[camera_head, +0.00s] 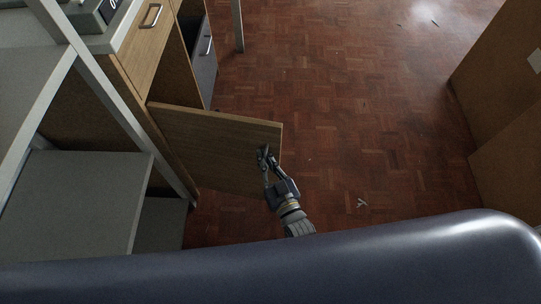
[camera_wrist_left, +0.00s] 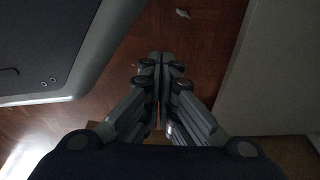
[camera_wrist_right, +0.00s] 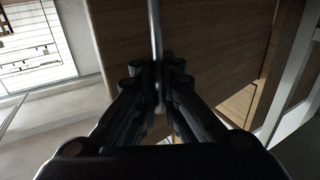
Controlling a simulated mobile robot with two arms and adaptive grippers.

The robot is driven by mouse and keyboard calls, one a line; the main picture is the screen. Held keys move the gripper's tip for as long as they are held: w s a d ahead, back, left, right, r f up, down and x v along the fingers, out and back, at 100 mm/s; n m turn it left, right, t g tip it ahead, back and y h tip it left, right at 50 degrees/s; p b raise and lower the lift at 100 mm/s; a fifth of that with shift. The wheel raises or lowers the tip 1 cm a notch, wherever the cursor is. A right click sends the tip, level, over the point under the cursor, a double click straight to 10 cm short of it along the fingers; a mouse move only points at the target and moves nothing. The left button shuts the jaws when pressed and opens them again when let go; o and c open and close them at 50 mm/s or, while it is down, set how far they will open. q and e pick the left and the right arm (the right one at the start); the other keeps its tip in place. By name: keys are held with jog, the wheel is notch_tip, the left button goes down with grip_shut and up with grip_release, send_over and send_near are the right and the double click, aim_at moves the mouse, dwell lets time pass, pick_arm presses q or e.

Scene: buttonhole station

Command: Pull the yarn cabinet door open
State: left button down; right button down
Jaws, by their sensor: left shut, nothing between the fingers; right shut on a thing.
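The yarn cabinet door (camera_head: 220,145) is a wooden panel that stands swung out from the cabinet (camera_head: 170,85) over the floor in the head view. My right gripper (camera_head: 263,152) is at the door's outer part, near its free edge. In the right wrist view my right gripper (camera_wrist_right: 158,85) is shut on a thin metal bar handle (camera_wrist_right: 155,30), with the door's wood grain (camera_wrist_right: 210,50) behind it. My left gripper (camera_wrist_left: 162,62) is shut and empty over the floor in the left wrist view. It does not show in the head view.
A drawer with a metal handle (camera_head: 152,15) sits above the door. A grey drawer unit (camera_head: 204,60) stands behind it. Grey shelving (camera_head: 85,200) is at the left. The parquet floor (camera_head: 350,110) is largely clear, with a small pale scrap (camera_head: 361,203). Wooden furniture (camera_head: 505,80) stands at the right.

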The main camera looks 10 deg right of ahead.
jog(key=shift+s+d, duration=0.15)
jog(key=c, duration=1.8)
grip_release()
jog(key=shift+o, duration=0.2)
jog(key=shift+s, duration=0.1)
pick_arm(q)
jog(key=shift+s+a+f, duration=0.1)
jog(key=shift+s+a, duration=0.1)
jog(key=shift+a, duration=0.25)
pick_arm(e)
jog(key=v, duration=1.2)
